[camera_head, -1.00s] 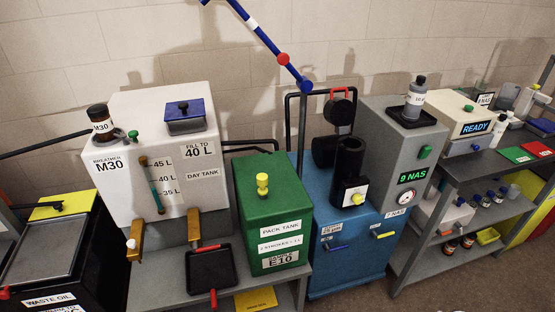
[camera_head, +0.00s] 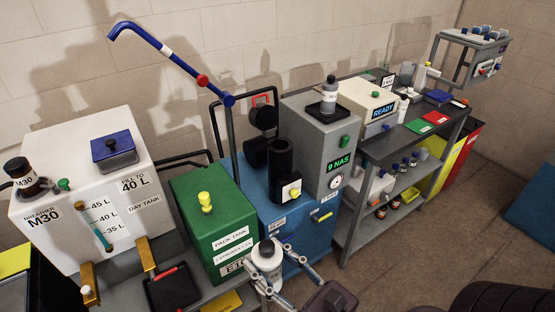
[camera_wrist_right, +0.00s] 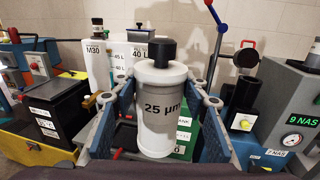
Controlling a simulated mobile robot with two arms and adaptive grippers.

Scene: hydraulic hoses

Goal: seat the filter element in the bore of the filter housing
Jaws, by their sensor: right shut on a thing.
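The filter element, a white cylinder with a black knob on top, is upright in my right gripper (camera_head: 266,266) in the head view. In the right wrist view the filter element (camera_wrist_right: 163,112) shows its "25 µm" label between the two fingers (camera_wrist_right: 163,90). The filter housing (camera_head: 281,172) is a black upright cylinder on the blue unit, with a yellow knob on its front block. The element is apart from it, in front of and below it in the picture. The inside of the bore cannot be made out. My left gripper is out of view.
A black round part with a red handle (camera_head: 263,115) is behind the housing. The green pack tank (camera_head: 212,225) is to its left, the grey "9 NAS" unit (camera_head: 318,150) to its right. A blue pipe (camera_head: 165,55) rises behind. Open floor (camera_head: 410,230) lies at right.

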